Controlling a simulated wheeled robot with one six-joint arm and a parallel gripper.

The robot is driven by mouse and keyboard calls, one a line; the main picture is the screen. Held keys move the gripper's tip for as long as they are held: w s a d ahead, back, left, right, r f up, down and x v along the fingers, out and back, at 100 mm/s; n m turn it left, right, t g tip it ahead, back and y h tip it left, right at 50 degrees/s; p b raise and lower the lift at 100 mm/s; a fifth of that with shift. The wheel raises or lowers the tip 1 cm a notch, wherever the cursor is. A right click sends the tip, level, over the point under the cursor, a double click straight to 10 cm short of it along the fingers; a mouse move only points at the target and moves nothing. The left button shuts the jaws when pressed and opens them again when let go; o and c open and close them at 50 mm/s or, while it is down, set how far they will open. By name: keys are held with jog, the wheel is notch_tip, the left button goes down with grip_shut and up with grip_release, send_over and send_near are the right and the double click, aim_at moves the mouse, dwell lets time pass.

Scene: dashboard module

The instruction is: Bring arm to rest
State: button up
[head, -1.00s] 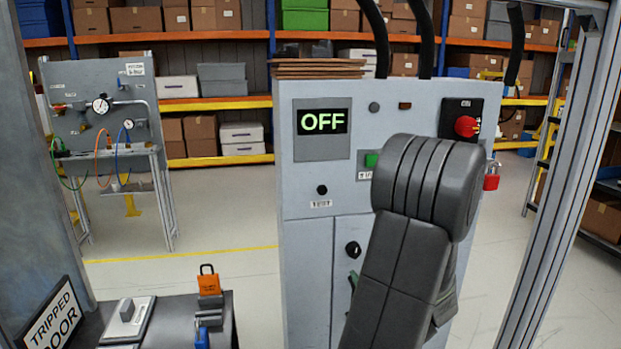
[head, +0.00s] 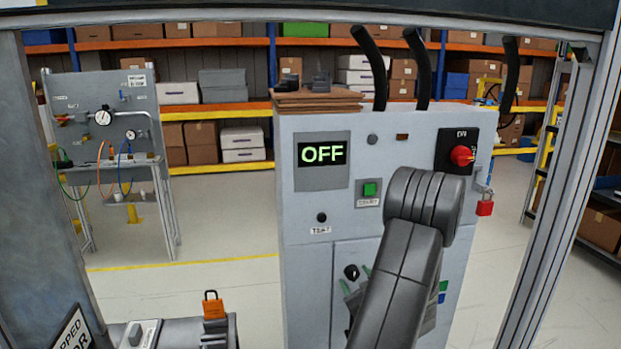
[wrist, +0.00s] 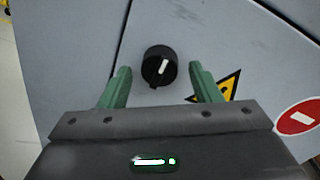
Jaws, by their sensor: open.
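My gripper (wrist: 160,76) is open and empty in the wrist view. Its two green fingers stand apart to the left and right of a black rotary knob (wrist: 153,72) on the grey cabinet's front. The knob's white pointer tilts to the upper right; I see no finger touching it. In the head view the same knob (head: 351,272) shows low on the grey cabinet (head: 300,224), with my green fingers just below and beside it. My bent dark arm hides part of the cabinet's lower right. The display (head: 322,153) reads OFF.
Metal frame posts (head: 550,200) flank the view.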

jog(key=shift+r+m+p, duration=0.15)
jog(key=shift+m+p, duration=2.95)
jog(key=shift+p, duration=2.9)
jog(key=b+v, duration=0.2)
jog(key=v, duration=0.6)
jog(key=shift+s+f, duration=0.25)
jog(key=shift+f, duration=0.15)
